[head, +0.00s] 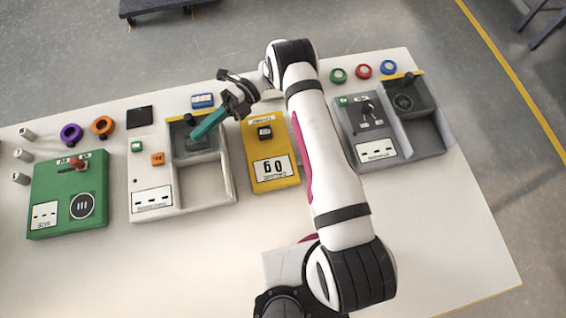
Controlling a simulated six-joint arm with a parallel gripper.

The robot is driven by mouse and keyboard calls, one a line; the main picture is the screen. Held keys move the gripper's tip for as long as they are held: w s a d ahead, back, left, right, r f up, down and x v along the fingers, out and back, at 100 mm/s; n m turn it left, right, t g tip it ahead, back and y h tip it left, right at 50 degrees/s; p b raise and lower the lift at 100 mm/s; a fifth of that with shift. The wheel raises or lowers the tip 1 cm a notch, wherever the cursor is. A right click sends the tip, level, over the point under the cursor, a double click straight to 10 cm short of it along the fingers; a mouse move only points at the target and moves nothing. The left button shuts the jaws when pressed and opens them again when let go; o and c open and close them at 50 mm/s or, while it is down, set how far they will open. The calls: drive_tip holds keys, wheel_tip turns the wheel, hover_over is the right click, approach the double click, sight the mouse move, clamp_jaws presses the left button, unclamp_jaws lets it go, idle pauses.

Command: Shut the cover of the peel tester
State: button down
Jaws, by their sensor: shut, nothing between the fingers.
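A white machine (155,178) stands left of the middle of the table; its label is too small to read, so I cannot confirm that it is the peel tester. Its dark see-through cover (180,130), with a yellow edge, is raised at the back. The recess (205,187) in front of it is uncovered. My gripper (193,138) has teal fingers, shut and empty, in front of the cover in the picture. I cannot tell whether the fingertips touch it. A grey machine (362,130) at the right has a similar dark, yellow-edged cover (408,98), also raised.
A yellow gauge box (273,170) stands between the machines, close to my arm. A green box (68,195) is at the left. Coloured rings, including a purple one (70,133) and a red one (363,71), lie around. The table's front (180,265) is clear.

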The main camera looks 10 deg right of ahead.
drive_tip(key=s, duration=0.7)
drive_tip(key=shift+s+r, duration=0.1)
drive_tip(key=shift+s, duration=0.2)
drive_tip(key=s+d, duration=0.2)
drive_tip(key=s, duration=0.1)
drive_tip(key=shift+n, duration=0.3)
drive_tip(key=v, duration=0.9)
drive_tip(key=shift+w+d+r, duration=0.1)
drive_tip(key=shift+r, duration=0.15)
drive_tip(key=s+d+r+n+t+h, duration=0.3)
drive_tip(key=s+r+n+h, duration=0.6)
drive_tip(key=r+n, duration=0.45)
drive_tip(key=s+d+n+t+h, duration=0.3)
drive_tip(key=s+n+t, duration=0.3)
drive_tip(key=s+n, duration=0.2)
drive_tip(key=shift+d+r+n+t+h, duration=0.2)
drive_tip(key=shift+n+t+h, duration=0.2)
drive_tip(key=shift+n+h, duration=0.35)
